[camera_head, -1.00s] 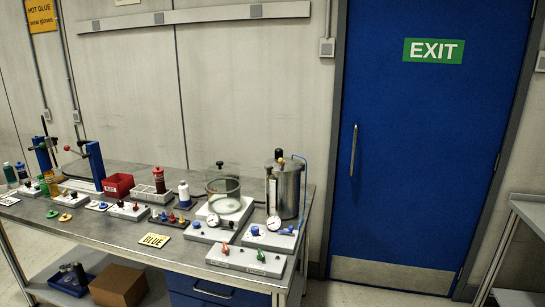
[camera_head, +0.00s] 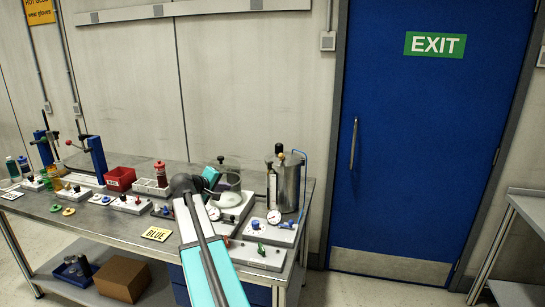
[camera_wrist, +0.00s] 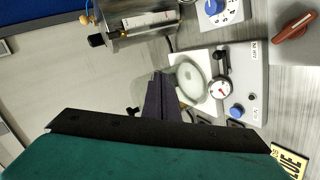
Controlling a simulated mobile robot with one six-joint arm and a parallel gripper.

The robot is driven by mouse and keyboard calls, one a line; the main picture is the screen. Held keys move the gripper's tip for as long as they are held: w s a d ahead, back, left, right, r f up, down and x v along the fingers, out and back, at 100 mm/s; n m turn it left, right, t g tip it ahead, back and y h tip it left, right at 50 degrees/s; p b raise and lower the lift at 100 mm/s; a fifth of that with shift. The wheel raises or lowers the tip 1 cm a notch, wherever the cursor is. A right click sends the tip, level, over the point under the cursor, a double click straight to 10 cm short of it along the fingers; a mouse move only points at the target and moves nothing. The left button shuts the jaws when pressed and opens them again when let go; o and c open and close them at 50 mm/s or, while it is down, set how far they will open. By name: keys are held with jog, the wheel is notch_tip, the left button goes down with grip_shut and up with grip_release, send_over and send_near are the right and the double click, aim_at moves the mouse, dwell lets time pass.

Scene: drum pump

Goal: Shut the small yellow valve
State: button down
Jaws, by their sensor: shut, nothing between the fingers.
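I cannot tell for sure which part is the small yellow valve. A small yellow piece (camera_wrist: 84,20) shows beside the metal canister in the wrist view. A flat yellow piece (camera_head: 69,211) lies on the bench at the left in the head view. In the wrist view my gripper (camera_wrist: 157,76) is shut and empty, its dark fingers beside the round glass vessel (camera_wrist: 188,76) on its white plate. In the head view my arm reaches over the bench and hides part of it, and the fingertips cannot be made out.
The metal canister (camera_head: 284,185) stands at the bench's right end, behind a gauge block with a blue knob (camera_head: 256,223). A red-handled valve (camera_wrist: 295,27) is at the wrist view's upper right. Left of my arm are a red bin (camera_head: 120,179) and a "BLUE" sign (camera_head: 157,234).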

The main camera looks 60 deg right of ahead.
jog(key=s+d+r+h, duration=0.1)
jog(key=s+d+r, duration=0.2)
jog(key=r, duration=0.3)
jog(key=s+d+r+g+h, duration=0.1)
jog(key=s+d+r, duration=0.2)
jog(key=d+r, duration=0.3)
jog(key=shift+m+h, duration=0.3)
jog(key=shift+m, duration=0.1)
jog(key=shift+w+d+f, duration=0.1)
jog(key=shift+d, duration=0.05)
jog(key=p, duration=0.4)
send_near(282, 156)
jog(key=w+d, duration=0.4)
jog(key=w, duration=0.2)
jog(key=s+d, duration=0.1)
jog(key=s+d+f+p, duration=0.1)
jog(key=s, duration=0.1)
jog(key=shift+s+f, duration=0.1)
jog(key=shift+a, duration=0.15)
